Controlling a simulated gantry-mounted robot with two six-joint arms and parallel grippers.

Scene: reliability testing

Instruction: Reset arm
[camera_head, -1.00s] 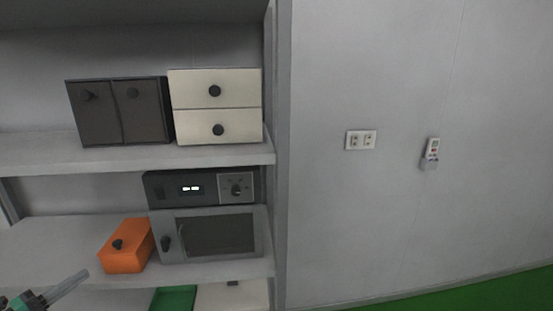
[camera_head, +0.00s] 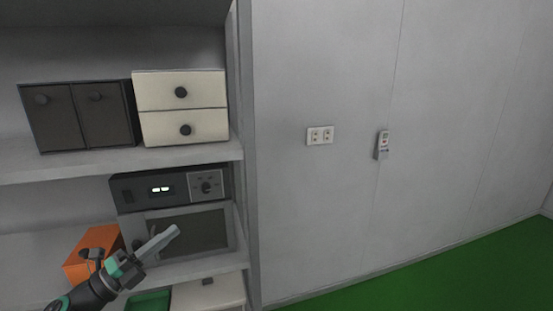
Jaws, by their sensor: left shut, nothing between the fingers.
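My left gripper (camera_head: 172,233) comes in from the lower left with its fingers shut and nothing between them. Its fingertips point up and right, in front of the lower part of the oven (camera_head: 212,228), which has a dark window and stands on the lower shelf. Whether the gripper touches the oven cannot be told. My left arm hides part of the orange box (camera_head: 88,244) left of the oven. My right gripper is not in view.
The upper shelf (camera_head: 200,154) holds a dark two-door cabinet (camera_head: 80,116) and a cream two-drawer box (camera_head: 180,108). A green tray (camera_head: 150,303) is below. A wall socket (camera_head: 320,135) and a small wall-mounted remote (camera_head: 383,143) are right. Green floor (camera_head: 450,275) there is clear.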

